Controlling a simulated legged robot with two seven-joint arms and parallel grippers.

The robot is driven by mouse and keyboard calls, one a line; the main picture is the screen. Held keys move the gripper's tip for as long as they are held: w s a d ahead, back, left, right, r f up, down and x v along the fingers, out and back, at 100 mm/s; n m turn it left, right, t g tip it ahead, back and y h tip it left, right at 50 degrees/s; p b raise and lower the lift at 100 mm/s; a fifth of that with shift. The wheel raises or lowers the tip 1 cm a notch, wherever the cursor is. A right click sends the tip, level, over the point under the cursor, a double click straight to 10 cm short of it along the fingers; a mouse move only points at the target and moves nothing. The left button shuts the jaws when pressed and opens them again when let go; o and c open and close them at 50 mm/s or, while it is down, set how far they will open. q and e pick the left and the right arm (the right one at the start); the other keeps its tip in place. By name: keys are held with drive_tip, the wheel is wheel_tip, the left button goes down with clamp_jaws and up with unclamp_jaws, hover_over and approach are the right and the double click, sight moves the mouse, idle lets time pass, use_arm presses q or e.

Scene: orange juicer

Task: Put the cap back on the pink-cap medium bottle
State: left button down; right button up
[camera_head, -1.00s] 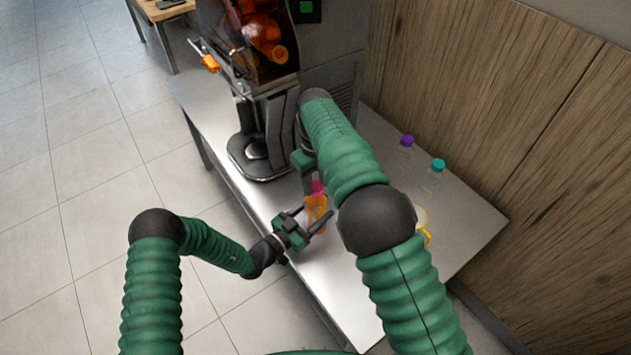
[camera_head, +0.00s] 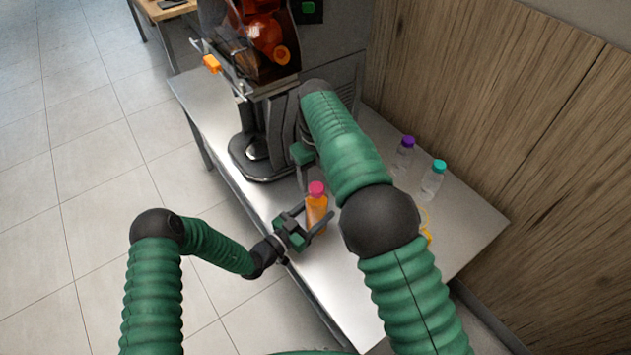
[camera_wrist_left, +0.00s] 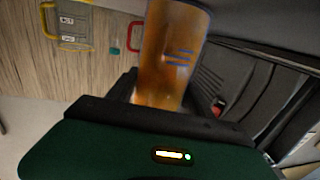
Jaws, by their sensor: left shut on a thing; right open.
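The medium bottle (camera_head: 316,214) holds orange juice and stands upright near the table's front edge. Its pink cap (camera_head: 317,188) sits at the top of its neck; how tightly it is seated I cannot tell. My left gripper (camera_head: 311,222) is shut around the bottle's body from the front left.
The juicer (camera_head: 262,150) stands behind on the metal table (camera_head: 455,225). Clear bottles with a purple cap (camera_head: 408,141) and a teal cap (camera_head: 439,165) stand at the right. A yellow-handled item (camera_head: 427,236) is half hidden by my right arm. A wooden wall bounds the right.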

wheel_tip(320, 180, up, 2)
drive_tip(key=shift+r, duration=0.2)
drive_tip(key=shift+c, duration=0.5)
